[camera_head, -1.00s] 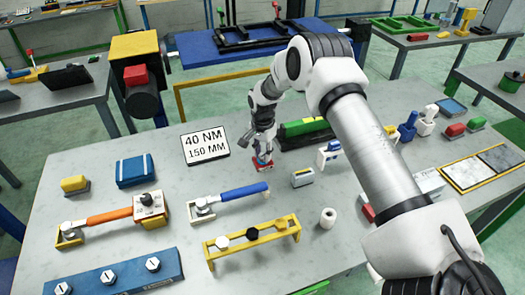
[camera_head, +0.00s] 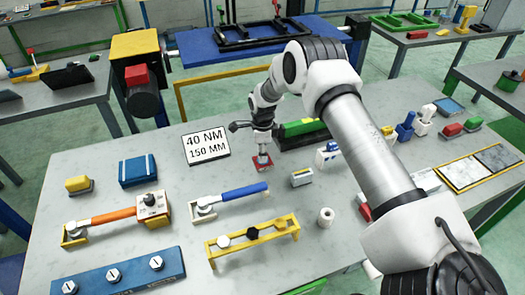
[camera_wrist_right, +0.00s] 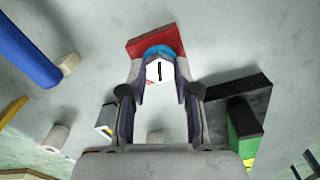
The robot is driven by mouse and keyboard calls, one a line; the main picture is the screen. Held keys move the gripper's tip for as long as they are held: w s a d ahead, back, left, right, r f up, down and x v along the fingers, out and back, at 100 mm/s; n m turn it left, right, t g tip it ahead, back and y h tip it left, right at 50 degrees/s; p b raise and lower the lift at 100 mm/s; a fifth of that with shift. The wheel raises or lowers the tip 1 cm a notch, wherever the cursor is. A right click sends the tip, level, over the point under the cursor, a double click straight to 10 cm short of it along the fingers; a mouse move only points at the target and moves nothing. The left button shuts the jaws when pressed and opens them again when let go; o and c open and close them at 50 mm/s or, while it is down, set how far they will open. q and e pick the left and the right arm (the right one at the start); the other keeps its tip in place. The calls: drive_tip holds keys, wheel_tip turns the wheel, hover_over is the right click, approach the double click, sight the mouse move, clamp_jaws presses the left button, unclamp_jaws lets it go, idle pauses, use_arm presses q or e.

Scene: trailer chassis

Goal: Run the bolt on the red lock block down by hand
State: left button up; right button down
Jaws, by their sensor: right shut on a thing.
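The red lock block (camera_head: 262,164) lies on the grey table below my right gripper (camera_head: 262,151), and it also shows in the right wrist view (camera_wrist_right: 150,45). The bolt (camera_wrist_right: 160,72) has a pale hex head with a dark line on it, and a blue ring shows between it and the block. My right gripper, seen in the wrist view (camera_wrist_right: 160,78), is shut on the bolt head, one finger on each side. The bolt's shank is hidden. My left gripper is not in view.
A blue-handled wrench (camera_head: 230,196) lies left of and in front of the block. A green-and-black piece (camera_head: 303,130) is close behind on the right. A small grey box (camera_head: 302,177) and a yellow rack (camera_head: 253,241) stand nearer the front. A sign (camera_head: 207,147) is at left.

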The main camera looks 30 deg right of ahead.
drive_tip(key=m, duration=0.3)
drive_tip(key=m+p, duration=0.1)
drive_tip(key=shift+w+d+r, duration=0.1)
drive_tip(key=shift+w+r, duration=0.15)
drive_tip(key=shift+r, duration=0.1)
drive_tip(key=shift+m+p, duration=0.45)
drive_tip(key=shift+m, duration=1.45)
drive_tip(key=shift+f, duration=0.1)
drive_tip(key=c, duration=0.8)
unclamp_jaws()
drive_tip(key=shift+c, duration=0.2)
drive_tip(key=shift+s+f, duration=0.1)
drive_tip(key=shift+s, duration=0.05)
wheel_tip(320, 180, up, 12)
